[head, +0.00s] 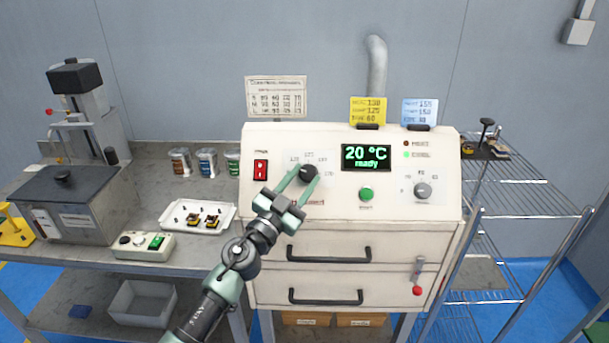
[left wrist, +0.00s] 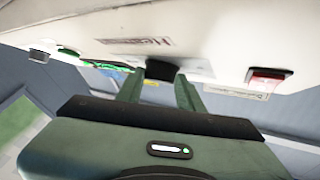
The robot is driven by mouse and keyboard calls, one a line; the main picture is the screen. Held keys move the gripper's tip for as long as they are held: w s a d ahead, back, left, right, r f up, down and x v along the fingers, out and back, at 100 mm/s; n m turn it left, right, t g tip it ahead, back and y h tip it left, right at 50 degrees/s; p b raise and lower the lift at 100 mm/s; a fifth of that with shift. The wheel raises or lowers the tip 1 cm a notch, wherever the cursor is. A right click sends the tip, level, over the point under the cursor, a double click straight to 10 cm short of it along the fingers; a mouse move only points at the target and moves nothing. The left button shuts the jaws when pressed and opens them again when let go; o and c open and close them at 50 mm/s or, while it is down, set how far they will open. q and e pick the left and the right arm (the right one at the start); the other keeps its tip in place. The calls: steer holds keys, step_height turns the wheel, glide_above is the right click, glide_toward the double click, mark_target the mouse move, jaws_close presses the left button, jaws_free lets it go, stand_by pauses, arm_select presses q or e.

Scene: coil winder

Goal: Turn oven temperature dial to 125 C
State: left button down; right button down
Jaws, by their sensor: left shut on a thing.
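The oven (head: 350,210) is a white cabinet with a sloped control panel. Its temperature dial (head: 309,173) is a black knob with printed numbers around it, left of the green display (head: 366,157), which reads 20 °C ready. My left gripper (head: 305,180) reaches up to the panel with its two green fingers on either side of the dial, shut on it. In the left wrist view the dark dial (left wrist: 160,69) shows between the finger ends. The dial's pointer is too small to read. My right gripper is not in view.
Nearby on the panel are a red power switch (head: 260,170), a green start button (head: 366,194) and a second dial (head: 423,190). Yellow (head: 368,111) and blue (head: 420,112) cards stand on top. A white tray (head: 172,217) lies on the left bench; a wire rack (head: 520,185) stands right.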

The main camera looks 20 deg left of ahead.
arm_select(q)
steer(key=m+g+h+p, duration=0.2)
steer(key=m+g+p, duration=0.1)
steer(key=p, duration=0.1)
steer(key=r+m+g+h+p, duration=0.1)
steer(key=m+g+h+p, duration=0.1)
steer(key=m+g+p, duration=0.1)
steer(key=a+r+m+g+h+p, duration=0.1)
steer(key=m+g+h+p, duration=0.1)
steer(key=m+p, duration=0.3)
steer(key=shift+w+a+g+p, duration=0.1)
steer(key=shift+w+g+p, duration=0.2)
steer(key=shift+g+p, duration=0.35)
steer(key=shift+w+m+g+p, duration=0.15)
steer(key=shift+m+g+p, duration=0.85)
steer(key=shift+m+g, duration=0.15)
steer(key=shift+f+m+g+y+p, duration=0.1)
steer(key=shift+m+g+y+p, duration=0.25)
steer(key=shift+m+g, duration=0.4)
steer(key=shift+g, duration=0.35)
steer(key=shift+f, duration=0.1)
steer(key=c, duration=0.9)
jaws_free()
steer(key=shift+w, duration=0.1)
steer(key=b+v, duration=0.2)
steer(key=v, duration=0.5)
steer(key=shift+s+a+r, duration=0.2)
steer(key=shift+s, duration=0.05)
